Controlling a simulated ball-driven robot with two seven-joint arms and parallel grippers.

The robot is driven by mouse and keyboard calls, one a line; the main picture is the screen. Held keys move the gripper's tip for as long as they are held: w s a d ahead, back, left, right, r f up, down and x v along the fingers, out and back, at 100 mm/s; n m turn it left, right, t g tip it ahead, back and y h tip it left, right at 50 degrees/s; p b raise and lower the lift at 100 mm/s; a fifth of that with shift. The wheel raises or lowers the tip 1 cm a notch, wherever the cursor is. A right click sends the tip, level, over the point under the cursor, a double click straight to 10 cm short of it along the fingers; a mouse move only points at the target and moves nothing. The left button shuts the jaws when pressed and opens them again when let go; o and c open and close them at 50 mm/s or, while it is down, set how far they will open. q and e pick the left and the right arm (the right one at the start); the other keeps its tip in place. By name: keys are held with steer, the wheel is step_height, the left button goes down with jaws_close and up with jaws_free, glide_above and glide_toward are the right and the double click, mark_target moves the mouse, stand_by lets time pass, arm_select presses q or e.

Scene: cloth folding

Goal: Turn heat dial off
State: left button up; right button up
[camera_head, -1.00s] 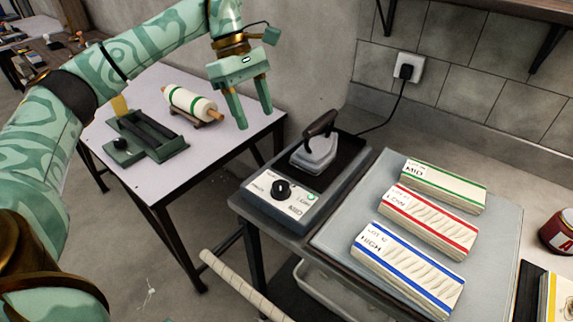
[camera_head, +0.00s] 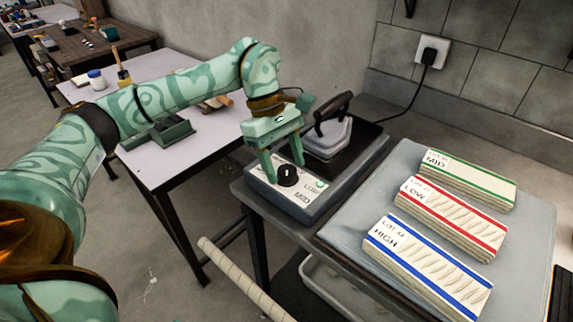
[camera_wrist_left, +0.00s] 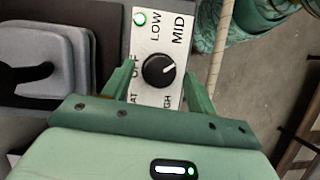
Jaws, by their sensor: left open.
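The heat dial (camera_head: 288,175) is a round black knob with a white pointer line on a white control panel (camera_head: 303,195). In the wrist view the dial (camera_wrist_left: 158,70) shows among the labels OFF, LOW, MID and a partly hidden HIGH. Its pointer aims up and right, roughly toward MID. My left gripper (camera_head: 283,171) is open over the panel. In the wrist view its fingers (camera_wrist_left: 156,80) stand on either side of the dial; I cannot tell whether they touch it. My right gripper is not in view.
An iron (camera_head: 328,136) with a dark handle rests on the unit behind the dial. Its cord runs to a wall socket (camera_head: 428,52). Cloth stacks marked MID (camera_head: 470,180), LOW (camera_head: 452,217) and HIGH (camera_head: 428,265) lie on a grey board (camera_head: 350,225) to the right.

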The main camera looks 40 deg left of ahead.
arm_select(q)
steer(key=shift+d+f, duration=0.1)
steer(key=c, duration=1)
steer(key=shift+s, duration=0.1)
